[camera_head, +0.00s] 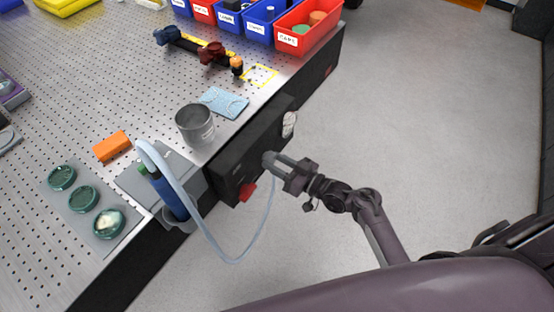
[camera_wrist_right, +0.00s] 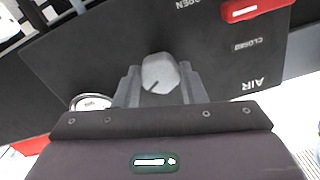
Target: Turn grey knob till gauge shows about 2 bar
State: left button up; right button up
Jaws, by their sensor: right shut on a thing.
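The grey knob (camera_wrist_right: 160,73) sits on the front of a black panel, with a dark pointer line on its face, in the right wrist view. My right gripper (camera_head: 276,163) is at the panel front, its fingers shut on the knob from both sides. The round gauge (camera_head: 289,124) is on the same panel, seen edge-on in the head view. In the right wrist view the gauge (camera_wrist_right: 90,102) is partly hidden behind my gripper, and its reading cannot be made out. My left gripper is not in view.
A red lever (camera_head: 247,191) is beside the knob; the wrist view shows "AIR" and "CLOSED" labels near it. A pale blue hose (camera_head: 233,262) loops below the panel. A metal cup (camera_head: 195,125) and a light blue cloth (camera_head: 223,102) lie on the perforated bench behind.

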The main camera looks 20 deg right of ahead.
jog(key=o, duration=1)
jog(key=b+v, duration=0.1)
jog(key=v, duration=0.7)
jog(key=shift+w, duration=0.1)
jog(key=s+f+m+g+h, duration=0.1)
jog(key=s+f+g+h, duration=0.3)
jog(key=f, duration=0.9)
jog(key=s+f+m+g+h, duration=0.15)
jog(key=s+f, duration=0.45)
jog(key=f, duration=0.7)
jog(key=s+d+f+g+h, duration=0.1)
jog(key=s+f+g, duration=0.1)
jog(key=s+f, duration=0.3)
jog(key=s+f+g+h, duration=0.2)
jog(key=s+f, duration=0.3)
jog(key=s, duration=0.7)
jog(key=s+d+f+g+h, duration=0.1)
jog(key=s+f+g+h, duration=0.1)
jog(key=s+f, duration=0.3)
jog(key=s+g, duration=0.1)
jog(key=s, duration=0.2)
jog(key=shift+s+d+g, duration=0.2)
jog(key=shift+d+g, duration=0.15)
